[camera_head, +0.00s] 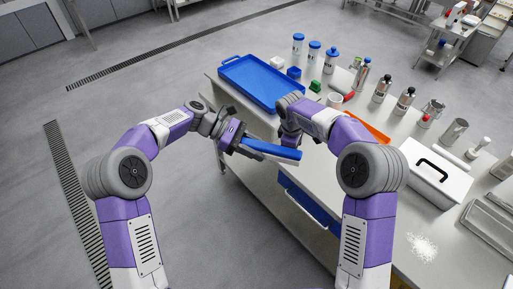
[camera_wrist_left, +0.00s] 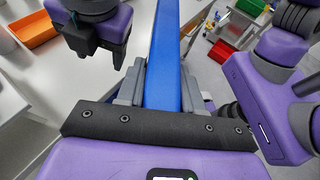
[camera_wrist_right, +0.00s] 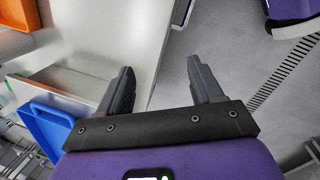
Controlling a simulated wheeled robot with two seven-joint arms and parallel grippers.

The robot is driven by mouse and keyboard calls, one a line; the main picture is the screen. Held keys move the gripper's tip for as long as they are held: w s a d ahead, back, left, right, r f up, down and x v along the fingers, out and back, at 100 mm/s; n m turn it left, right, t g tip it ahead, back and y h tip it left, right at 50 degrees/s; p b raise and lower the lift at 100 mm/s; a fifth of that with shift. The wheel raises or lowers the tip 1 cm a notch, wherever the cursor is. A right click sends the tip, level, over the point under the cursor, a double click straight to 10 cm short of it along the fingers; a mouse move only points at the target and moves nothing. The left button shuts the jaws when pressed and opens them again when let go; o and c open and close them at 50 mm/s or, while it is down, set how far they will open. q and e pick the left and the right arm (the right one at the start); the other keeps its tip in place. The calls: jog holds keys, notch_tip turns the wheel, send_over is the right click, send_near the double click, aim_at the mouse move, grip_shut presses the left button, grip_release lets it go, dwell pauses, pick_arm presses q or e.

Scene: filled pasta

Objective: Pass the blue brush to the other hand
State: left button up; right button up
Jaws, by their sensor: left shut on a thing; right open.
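The blue brush (camera_head: 272,150) is a long bar with a blue upper side, held out in front of the table's near edge. My left gripper (camera_head: 240,143) is shut on it near its left end. In the left wrist view the brush (camera_wrist_left: 163,70) runs away from me between the two fingers. My right gripper (camera_wrist_right: 161,72) is open, with nothing between its fingers in its wrist view. In the head view its wrist is just above the brush, its fingers mostly hidden. The right arm's dark end part also shows left of the brush in the left wrist view.
The table (camera_head: 405,240) holds a blue tray (camera_head: 250,84), an orange tray (camera_head: 375,134), several bottles and a white box with a black handle (camera_head: 432,172). A blue bin (camera_head: 308,206) sits below the near edge. The floor left of the table is clear.

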jog(key=s+d+f+m+t+y, duration=0.1)
jog(key=s+f+m+y, duration=0.15)
jog(key=f, duration=0.45)
jog(key=s+f+m+y, duration=0.2)
jog(key=s+f+m, duration=0.15)
jog(key=f, duration=0.45)
jog(key=s+a+f+m, duration=0.1)
jog(key=s+f+m, duration=0.2)
jog(key=s, duration=0.5)
jog(key=s+a+f+m+g+y, duration=0.1)
jog(key=s+a+f+m, duration=0.1)
jog(key=s, duration=0.6)
jog(key=s+a+f+m, duration=0.1)
jog(key=s+f+m, duration=0.3)
jog(key=s, duration=0.4)
jog(key=shift+s+a+f+m+g, duration=0.15)
jog(key=shift+a+f+m+g, duration=0.2)
jog(key=shift+f, duration=0.5)
jog(key=shift+y, duration=0.25)
